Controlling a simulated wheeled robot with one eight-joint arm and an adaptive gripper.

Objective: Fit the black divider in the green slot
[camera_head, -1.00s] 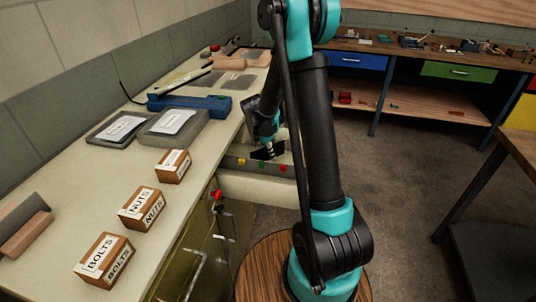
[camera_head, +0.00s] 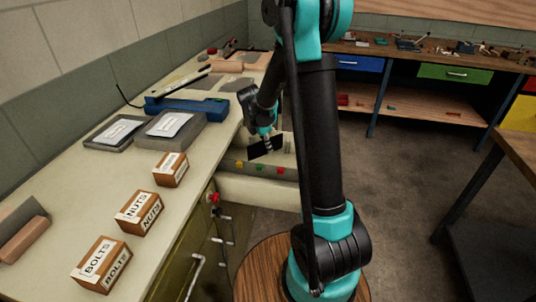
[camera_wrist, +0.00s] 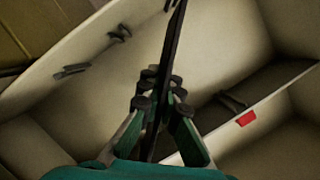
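My gripper (camera_head: 267,141) is shut on the black divider (camera_head: 262,149), a thin dark plate held tilted above the open drawer (camera_head: 258,188). In the wrist view my gripper (camera_wrist: 157,100) has its fingers on either side of the divider (camera_wrist: 171,45), seen nearly edge-on. The drawer rim carries a yellow mark (camera_head: 240,163), a green mark (camera_head: 260,167) and a red mark (camera_head: 281,170). In the wrist view a red mark (camera_wrist: 245,118) shows on a pale wall, and small dark slot brackets (camera_wrist: 118,34) show inside the drawer. The green slot is not visible there.
The workbench (camera_head: 125,180) to the left holds a bolts box (camera_head: 101,264), a nuts box (camera_head: 139,211), a smaller box (camera_head: 171,169), grey trays (camera_head: 172,128) and a blue tool (camera_head: 187,106). Another bench (camera_head: 430,95) stands at the back right. Floor between is clear.

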